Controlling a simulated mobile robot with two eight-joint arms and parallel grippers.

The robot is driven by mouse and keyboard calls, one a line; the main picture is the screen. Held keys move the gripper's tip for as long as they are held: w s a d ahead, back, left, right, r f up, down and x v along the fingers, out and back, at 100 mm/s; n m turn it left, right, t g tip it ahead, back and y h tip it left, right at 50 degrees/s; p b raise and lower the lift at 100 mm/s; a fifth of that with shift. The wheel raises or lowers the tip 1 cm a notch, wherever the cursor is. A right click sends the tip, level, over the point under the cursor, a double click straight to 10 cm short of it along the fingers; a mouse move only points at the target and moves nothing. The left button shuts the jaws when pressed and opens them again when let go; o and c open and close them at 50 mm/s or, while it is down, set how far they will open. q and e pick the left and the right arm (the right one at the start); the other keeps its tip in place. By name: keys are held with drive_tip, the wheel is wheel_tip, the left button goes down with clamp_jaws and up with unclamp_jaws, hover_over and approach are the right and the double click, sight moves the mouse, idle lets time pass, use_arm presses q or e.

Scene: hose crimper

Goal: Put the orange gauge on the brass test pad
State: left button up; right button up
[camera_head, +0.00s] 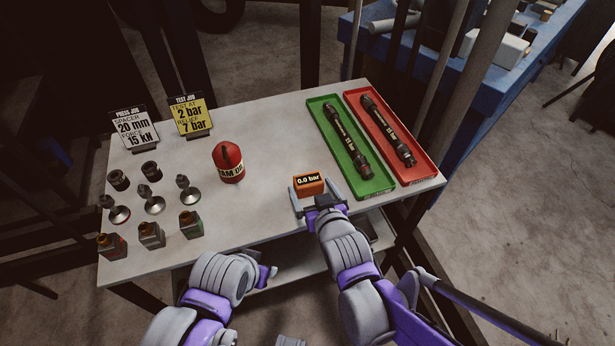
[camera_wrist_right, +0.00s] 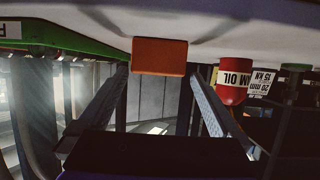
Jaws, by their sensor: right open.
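The orange gauge (camera_head: 309,184), reading 0.0 bar, sits on the grey table near its front edge, left of the green tray. My right gripper (camera_head: 312,190) is open, with one finger on each side of the gauge. In the right wrist view, which shows the table upside down, the gauge (camera_wrist_right: 160,56) appears between and beyond the tips of the open right gripper (camera_wrist_right: 158,72), with gaps at both sides. My left gripper (camera_head: 266,274) is low at the table's front edge, small and partly hidden; its jaws are unclear. I cannot make out a brass test pad.
A green tray (camera_head: 328,127) and a red tray (camera_head: 424,164) each hold a dark hose. A red oil can (camera_head: 228,163) stands mid-table. The table between can and gauge is clear.

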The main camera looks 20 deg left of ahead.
sight(310, 185)
drive_tip(key=shift+v, duration=1.8)
